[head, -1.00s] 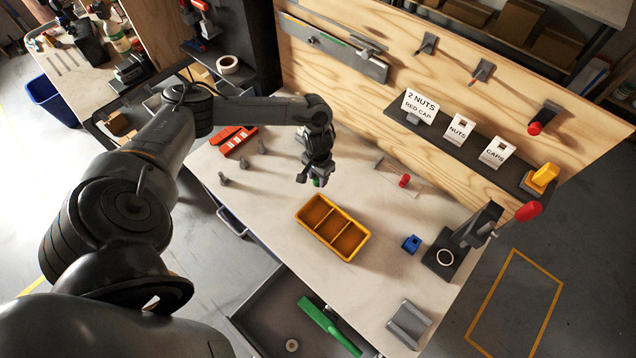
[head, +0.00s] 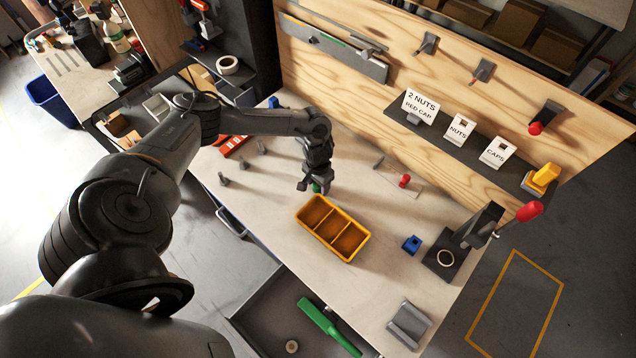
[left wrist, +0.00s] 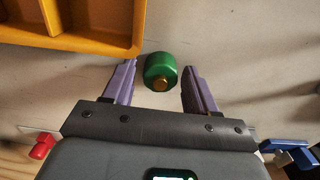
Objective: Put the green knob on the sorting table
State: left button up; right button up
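The green knob (head: 317,188) is on the pale sorting table (head: 385,285), just behind the yellow-orange divided tray. My left gripper (head: 309,186) points down over it. In the left wrist view the green knob (left wrist: 160,70), with a brass-coloured end, lies between the two purple fingers of my left gripper (left wrist: 160,76). A gap shows on each side, so the gripper is open and apart from the knob. Part of the knob is hidden by the gripper in the head view. My right gripper is not in view.
The divided tray (head: 312,215) is close in front of the gripper. A red-capped piece (head: 404,181), a blue block (head: 411,244) and a press with a red handle (head: 447,261) stand to the right. An open drawer (head: 268,330) is below the front edge.

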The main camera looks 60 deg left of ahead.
pick_arm(q)
jog(key=shift+o, duration=0.2)
notch_tip(320, 180, up, 12)
jog(key=f+p, duration=0.1)
jog(key=w+d+m+t+h, duration=0.25)
jog(key=d+m+t, duration=0.45)
jog(key=d, duration=2.4)
jog(key=s+a+r+g+y, duration=0.1)
jog(key=s+a+r, duration=0.1)
jog(key=s, duration=0.5)
jog(key=s+a+r+n+g+y, duration=0.1)
jog(key=s+a, duration=0.3)
jog(key=s, duration=0.4)
jog(key=shift+s+a+r+g, duration=0.2)
jog(key=shift+r+g, duration=0.3)
jog(key=shift+g, duration=0.2)
